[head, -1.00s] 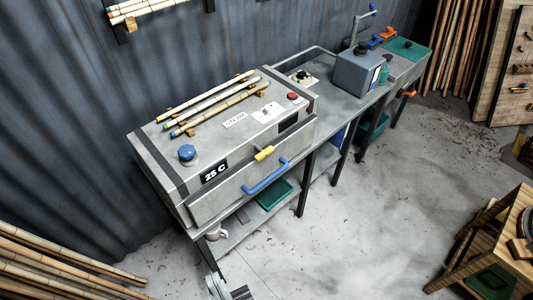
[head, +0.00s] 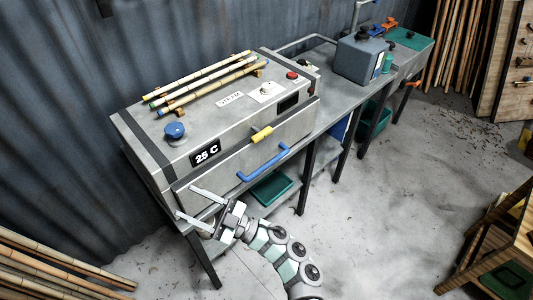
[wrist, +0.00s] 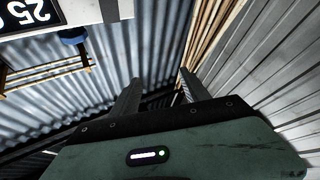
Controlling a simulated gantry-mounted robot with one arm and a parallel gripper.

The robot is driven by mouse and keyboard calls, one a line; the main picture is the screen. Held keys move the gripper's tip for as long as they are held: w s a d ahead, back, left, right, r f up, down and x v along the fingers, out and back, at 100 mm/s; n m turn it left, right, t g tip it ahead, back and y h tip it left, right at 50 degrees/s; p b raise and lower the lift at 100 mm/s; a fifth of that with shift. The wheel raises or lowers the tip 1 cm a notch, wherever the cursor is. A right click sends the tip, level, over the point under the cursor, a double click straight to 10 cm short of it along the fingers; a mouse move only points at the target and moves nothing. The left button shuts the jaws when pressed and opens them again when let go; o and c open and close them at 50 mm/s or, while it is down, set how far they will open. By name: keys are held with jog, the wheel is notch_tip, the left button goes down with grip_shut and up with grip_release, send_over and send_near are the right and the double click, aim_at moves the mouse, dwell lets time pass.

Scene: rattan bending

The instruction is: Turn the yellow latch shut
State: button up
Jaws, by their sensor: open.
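The yellow latch (head: 262,134) sits at the top front edge of the grey steam box (head: 222,175), above the blue bar handle (head: 263,163). It lies slanted, roughly along the box edge. My gripper (head: 185,201) is open and empty at the box's front left lower corner, well left of and below the latch. In the wrist view my gripper's two fingers (wrist: 160,82) are spread with nothing between them. The latch does not show in the wrist view; the box's 25 C display (wrist: 28,14) appears upside down at top left.
A blue knob (head: 174,131) and several bamboo rods (head: 205,84) are on the box top. Bamboo poles (head: 60,266) lean at lower left. A wooden rack (head: 495,245) stands at right. The floor in front of the box is largely clear.

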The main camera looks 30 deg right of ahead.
aim_at(264, 136)
jog(key=o, duration=0.3)
jog(key=w+d+f+m+h+b, duration=0.2)
jog(key=w+d+f, duration=0.1)
jog(key=d, duration=0.4)
jog(key=w+d+f+m+t+h+b, duration=0.1)
jog(key=w+d+f+m+h+b, duration=0.1)
jog(key=d, duration=0.4)
jog(key=shift+w+d+f+h, duration=0.35)
jog(key=shift+w+f+h, duration=0.35)
jog(key=shift+w, duration=0.4)
jog(key=shift+o, duration=0.8)
jog(key=w+d+m+h+b, duration=0.1)
jog(key=d+m+h+b, duration=0.1)
jog(key=d, duration=0.5)
jog(key=shift+w+f+m+t+h, duration=0.2)
jog(key=shift+f+m+t+h, duration=0.1)
jog(key=shift+f+h, duration=0.1)
jog(key=o, duration=0.5)
jog(key=d+m+h+b, duration=0.3)
jog(key=d+m+h, duration=0.1)
jog(key=d, duration=0.8)
jog(key=shift+d+r+t+h, duration=0.2)
jog(key=shift+d+t+h, duration=0.1)
jog(key=shift+d+t, duration=0.1)
jog(key=b+x, duration=0.1)
jog(key=x, duration=0.9)
jog(key=shift+w+a+b, duration=0.2)
jog(key=shift+w+b, duration=0.05)
jog(key=shift+b, duration=0.1)
jog(key=c, duration=1.3)
